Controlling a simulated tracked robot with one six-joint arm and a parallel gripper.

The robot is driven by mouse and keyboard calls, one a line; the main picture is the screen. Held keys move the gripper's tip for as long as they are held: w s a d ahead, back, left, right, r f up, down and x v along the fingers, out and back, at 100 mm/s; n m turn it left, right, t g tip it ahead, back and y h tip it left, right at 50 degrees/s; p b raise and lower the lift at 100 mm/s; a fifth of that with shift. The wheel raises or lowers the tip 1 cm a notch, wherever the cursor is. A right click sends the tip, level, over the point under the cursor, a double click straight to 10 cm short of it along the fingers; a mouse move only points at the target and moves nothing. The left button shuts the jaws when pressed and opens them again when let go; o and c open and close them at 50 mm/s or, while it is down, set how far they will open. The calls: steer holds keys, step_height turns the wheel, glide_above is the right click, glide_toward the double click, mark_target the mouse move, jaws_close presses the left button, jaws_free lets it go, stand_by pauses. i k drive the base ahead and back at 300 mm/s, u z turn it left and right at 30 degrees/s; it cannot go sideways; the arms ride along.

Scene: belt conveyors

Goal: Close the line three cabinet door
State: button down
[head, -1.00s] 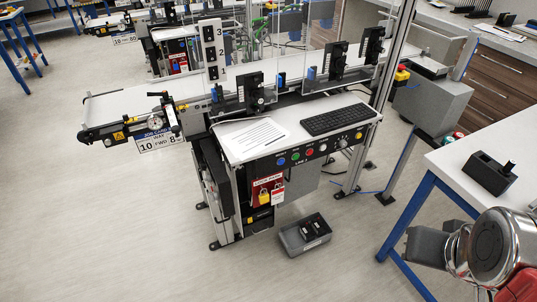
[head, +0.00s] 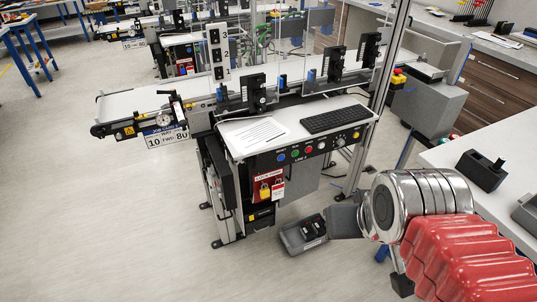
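The nearest conveyor station has a cabinet (head: 262,214) under its worktop, with a red lockout tag and a yellow padlock on its front. A dark upright panel (head: 217,172), which looks like the cabinet door standing open, is at the cabinet's left side, seen nearly edge-on.
A keyboard (head: 335,119) and a paper (head: 254,133) lie on the worktop. A white table (head: 446,154) stands at right. The floor at left is clear.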

mark_target(301, 179)
steer(key=u, duration=0.65)
steer(key=i, duration=1.5)
steer(key=u, duration=0.05)
